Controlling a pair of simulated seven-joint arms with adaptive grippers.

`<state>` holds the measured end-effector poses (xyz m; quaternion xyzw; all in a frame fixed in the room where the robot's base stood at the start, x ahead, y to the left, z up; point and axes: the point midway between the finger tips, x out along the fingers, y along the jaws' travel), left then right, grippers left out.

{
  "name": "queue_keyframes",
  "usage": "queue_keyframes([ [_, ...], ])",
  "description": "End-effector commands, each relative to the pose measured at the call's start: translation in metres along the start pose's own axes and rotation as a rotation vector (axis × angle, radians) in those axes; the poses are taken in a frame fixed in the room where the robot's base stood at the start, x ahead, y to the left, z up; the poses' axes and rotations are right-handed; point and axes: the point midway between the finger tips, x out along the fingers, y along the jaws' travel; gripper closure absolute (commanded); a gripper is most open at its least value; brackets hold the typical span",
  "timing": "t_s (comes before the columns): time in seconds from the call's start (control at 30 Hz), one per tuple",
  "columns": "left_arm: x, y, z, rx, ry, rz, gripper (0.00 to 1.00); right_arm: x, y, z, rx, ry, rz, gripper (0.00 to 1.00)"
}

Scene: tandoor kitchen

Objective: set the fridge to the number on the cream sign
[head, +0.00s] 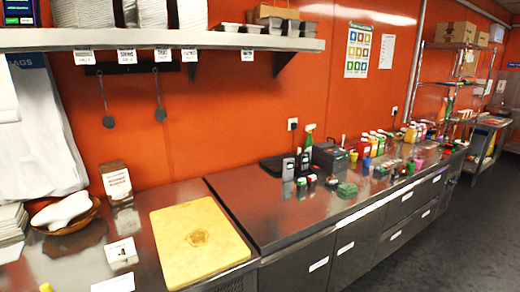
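No thing here is clearly the cream sign, and no number can be read. A pale upright card (118,184) with a brown top stands at the back of the left counter; its print is too small to read. A plain off-white sheet (387,51) hangs on the orange wall beside a coloured poster (357,49). Steel fronts with pale labels (345,249) lie under the right counter; I cannot tell whether they are the fridge. A dark vent-like strip (236,284) shows at the bottom edge. No fridge dial or display is visible. Neither gripper is in view.
A yellow cutting board (198,240) lies on the left counter near a small white card (121,253) and a basket (68,222). Bottles and small containers crowd the right counter (265,222), whose front left part is clear. A shelf (160,39) overhangs the counters. Open dark floor (450,250) lies at right.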

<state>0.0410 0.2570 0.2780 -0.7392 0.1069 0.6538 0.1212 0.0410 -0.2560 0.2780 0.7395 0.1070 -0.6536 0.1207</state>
Motion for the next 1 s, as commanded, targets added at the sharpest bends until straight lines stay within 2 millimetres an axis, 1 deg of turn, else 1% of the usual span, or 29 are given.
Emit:
queue_keyframes([
  [0.03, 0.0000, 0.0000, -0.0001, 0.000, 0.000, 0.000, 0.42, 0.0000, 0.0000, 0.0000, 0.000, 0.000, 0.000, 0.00],
  [0.07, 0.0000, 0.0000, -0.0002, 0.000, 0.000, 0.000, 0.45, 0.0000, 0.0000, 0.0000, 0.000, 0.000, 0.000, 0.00],
  [0.53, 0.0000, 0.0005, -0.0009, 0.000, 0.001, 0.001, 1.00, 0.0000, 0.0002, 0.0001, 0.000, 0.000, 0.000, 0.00],
  [1.0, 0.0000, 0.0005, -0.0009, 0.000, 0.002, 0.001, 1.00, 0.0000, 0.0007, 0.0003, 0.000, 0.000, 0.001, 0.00],
])
